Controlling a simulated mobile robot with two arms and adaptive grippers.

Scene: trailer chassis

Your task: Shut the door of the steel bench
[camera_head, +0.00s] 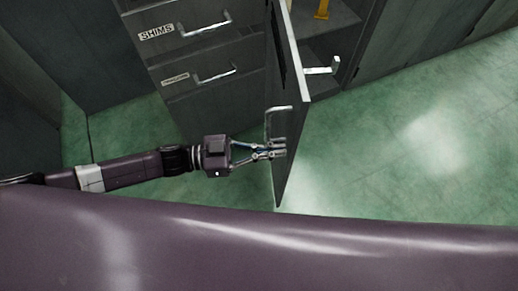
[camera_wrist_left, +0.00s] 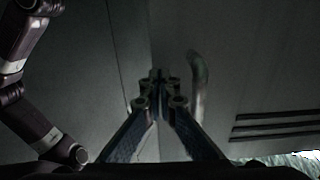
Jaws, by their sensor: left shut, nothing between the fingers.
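The steel bench (camera_head: 205,95) is dark grey, with labelled drawers at the top of the head view. Its door (camera_head: 290,80) stands open, swung out toward me and seen nearly edge-on. A bar handle (camera_head: 279,108) sits on the door's left face; it also shows in the left wrist view (camera_wrist_left: 199,80). My left gripper (camera_head: 280,149) is shut and empty, with its fingertips at the door's left face just below the handle. I cannot tell whether they touch the door. In the left wrist view the closed fingers (camera_wrist_left: 159,82) are beside the handle, not around it. My right gripper is not in view.
The drawers have bar handles (camera_head: 208,25) and one label reads SHIMS. Behind the door is an open compartment with a yellow object (camera_head: 321,9) on a shelf. Another handle (camera_head: 323,68) sticks out right of the door. Green floor (camera_head: 420,150) is clear to the right.

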